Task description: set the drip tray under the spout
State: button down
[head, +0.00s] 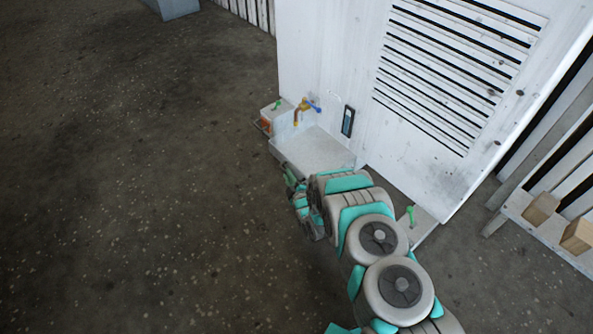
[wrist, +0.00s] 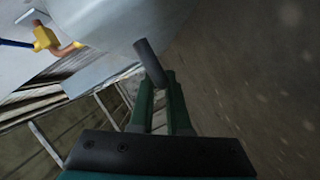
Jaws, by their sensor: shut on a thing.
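The spout (head: 302,107) is a small brass tap with a blue handle on the white housing. It also shows at the upper left of the wrist view (wrist: 45,38). Below it in the head view is a pale, flat, tray-like surface (head: 312,150); I cannot tell whether this is the drip tray or a ledge. My gripper (head: 290,180) is at the near side of that surface, partly hidden by my arm. In the wrist view my green fingers (wrist: 160,84) are shut on a dark round peg (wrist: 150,62), beside a large smooth grey body (wrist: 120,18).
The white housing (head: 330,60) has a louvred panel and a dark gauge-like slot (head: 348,121). A small box with a green knob (head: 276,105) stands left of the spout. A slatted rack with wooden blocks (head: 541,208) is at right.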

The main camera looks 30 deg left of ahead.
jog(key=shift+s+f, duration=0.1)
jog(key=shift+s, duration=0.1)
jog(key=c, duration=0.9)
grip_release()
jog(key=shift+p+v, duration=0.3)
jog(key=shift+v, duration=3.55)
jog(key=shift+s, duration=0.1)
